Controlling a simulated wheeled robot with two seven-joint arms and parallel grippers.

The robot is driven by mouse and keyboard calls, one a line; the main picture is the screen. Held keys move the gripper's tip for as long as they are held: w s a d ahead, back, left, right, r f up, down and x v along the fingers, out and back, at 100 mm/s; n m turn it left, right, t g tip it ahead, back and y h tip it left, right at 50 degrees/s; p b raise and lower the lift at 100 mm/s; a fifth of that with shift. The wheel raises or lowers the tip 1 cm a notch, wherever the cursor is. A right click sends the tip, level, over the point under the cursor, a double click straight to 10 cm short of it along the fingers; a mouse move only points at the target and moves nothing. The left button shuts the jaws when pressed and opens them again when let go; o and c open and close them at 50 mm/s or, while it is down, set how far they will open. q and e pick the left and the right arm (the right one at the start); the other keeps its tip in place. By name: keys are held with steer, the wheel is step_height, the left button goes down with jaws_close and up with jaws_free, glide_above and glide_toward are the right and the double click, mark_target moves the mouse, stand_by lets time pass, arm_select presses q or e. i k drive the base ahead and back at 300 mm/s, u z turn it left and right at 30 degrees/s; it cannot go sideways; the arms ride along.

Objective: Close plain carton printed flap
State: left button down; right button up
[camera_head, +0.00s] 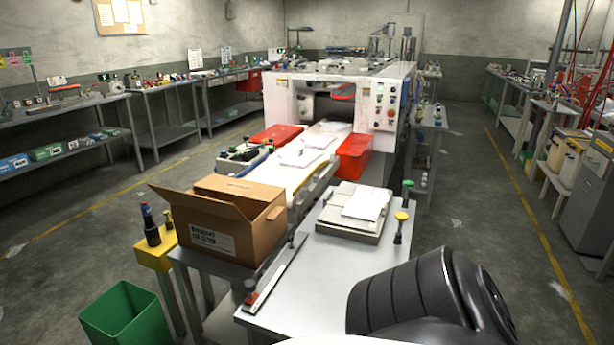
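A brown cardboard carton (229,236) stands on a small metal table left of the middle. Its front face bears dark print and a white label. Another flap (240,187) stands up at the far side, and a small flap (276,213) hangs out at the right end. I cannot tell which flap is printed. The carton's inside is mostly hidden. Neither of my grippers shows in this view.
A grey metal worktop (335,262) right of the carton holds a flat device with papers (356,208) and knobbed posts. Dark bottles on a yellow stand (156,250) are left of the carton. A green bin (124,315) stands on the floor. A white machine (385,100) is behind.

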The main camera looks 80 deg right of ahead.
mark_target(255, 191)
steer(key=z, duration=0.3)
steer(key=i, duration=2.55)
steer(key=z, duration=3.9)
